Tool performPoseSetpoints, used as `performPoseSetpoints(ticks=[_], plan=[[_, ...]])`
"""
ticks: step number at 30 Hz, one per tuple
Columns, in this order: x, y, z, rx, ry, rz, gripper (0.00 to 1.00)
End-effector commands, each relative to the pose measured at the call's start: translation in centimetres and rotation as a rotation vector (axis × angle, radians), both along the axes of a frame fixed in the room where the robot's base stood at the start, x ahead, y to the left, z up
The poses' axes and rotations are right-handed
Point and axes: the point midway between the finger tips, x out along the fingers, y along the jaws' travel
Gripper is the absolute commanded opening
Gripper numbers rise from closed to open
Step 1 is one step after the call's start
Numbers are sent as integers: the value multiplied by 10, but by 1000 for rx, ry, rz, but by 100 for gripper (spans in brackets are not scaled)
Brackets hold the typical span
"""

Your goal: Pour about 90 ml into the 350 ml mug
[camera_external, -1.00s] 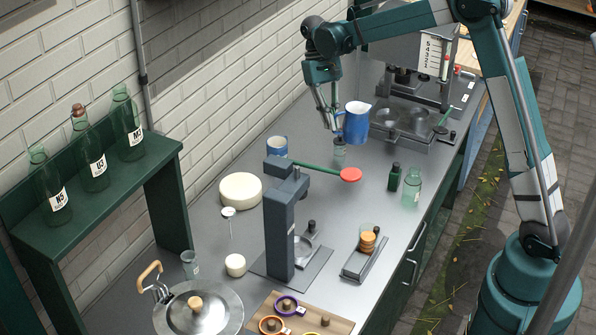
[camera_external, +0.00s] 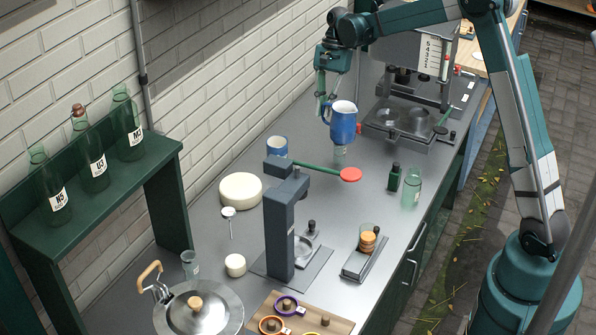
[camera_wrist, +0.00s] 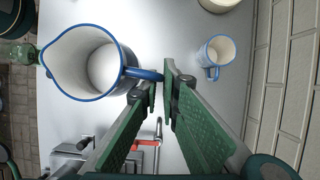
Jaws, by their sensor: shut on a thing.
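My gripper (camera_external: 326,108) is shut on the handle of a blue jug (camera_external: 342,124) with a white inside and a pouring lip. The jug is held roughly upright above the counter. In the wrist view the jug (camera_wrist: 75,45) is at left, its handle between my fingertips (camera_wrist: 160,85); its inside looks pale, and I cannot tell the liquid level. A blue mug (camera_external: 277,147) with a white inside stands on the counter by the wall, left of the jug and apart from it. It also shows in the wrist view (camera_wrist: 212,72), upright, its contents not clear.
A small clear glass (camera_external: 340,152) stands below the jug. A dark press (camera_external: 284,225) with a green, red-ended lever (camera_external: 349,174) stands in front of the mug. A white cheese wheel (camera_external: 240,189) is left of it.

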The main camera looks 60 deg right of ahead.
Motion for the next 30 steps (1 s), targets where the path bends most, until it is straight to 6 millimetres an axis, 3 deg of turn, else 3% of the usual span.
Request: performPoseSetpoints(ticks=[30], plan=[[49, -71, 2, 4, -3, -954, 0]])
